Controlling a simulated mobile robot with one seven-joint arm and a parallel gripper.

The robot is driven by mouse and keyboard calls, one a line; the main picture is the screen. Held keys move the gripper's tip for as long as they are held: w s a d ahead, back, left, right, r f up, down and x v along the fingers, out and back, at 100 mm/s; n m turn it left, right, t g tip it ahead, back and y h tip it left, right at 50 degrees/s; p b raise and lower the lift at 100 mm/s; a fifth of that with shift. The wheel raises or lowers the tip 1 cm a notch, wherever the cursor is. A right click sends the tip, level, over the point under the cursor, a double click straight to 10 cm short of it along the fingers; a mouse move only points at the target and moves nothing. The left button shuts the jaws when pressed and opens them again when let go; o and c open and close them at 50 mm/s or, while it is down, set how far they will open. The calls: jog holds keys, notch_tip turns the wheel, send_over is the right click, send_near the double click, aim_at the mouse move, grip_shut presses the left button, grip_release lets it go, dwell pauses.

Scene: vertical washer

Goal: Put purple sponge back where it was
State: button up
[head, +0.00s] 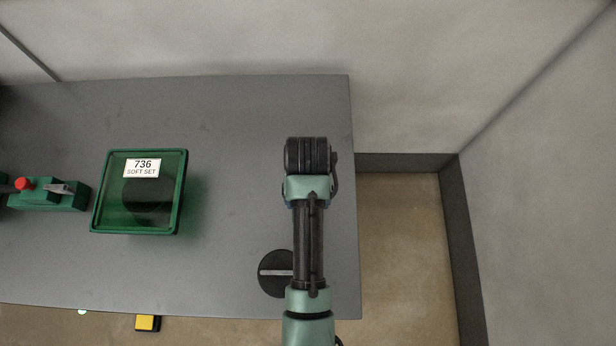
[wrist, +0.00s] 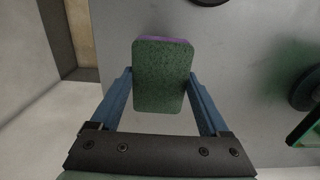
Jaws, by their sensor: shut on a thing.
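The purple sponge (wrist: 160,76) is in the wrist view, its speckled dark green face toward the camera and a thin purple edge showing at the top. My gripper (wrist: 161,82) has its two blue fingers against the sponge's left and right sides and is shut on it. The grey table surface shows behind the sponge; I cannot tell how high it is held. In the head view my arm reaches over the right part of the table (head: 240,125) and hides the sponge.
A green-framed box (head: 183,190) labelled "736 SOFT SET" stands left of my arm. A black disc with a pale bar (head: 273,284) lies beside my arm near the front edge. A green device with a red button (head: 24,184) is at far left. The back of the table is clear.

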jog(key=shift+f, duration=3.25)
jog(key=shift+f, duration=0.2)
jog(key=o, duration=1.2)
jog(key=shift+c, duration=0.2)
jog(key=shift+r, duration=0.1)
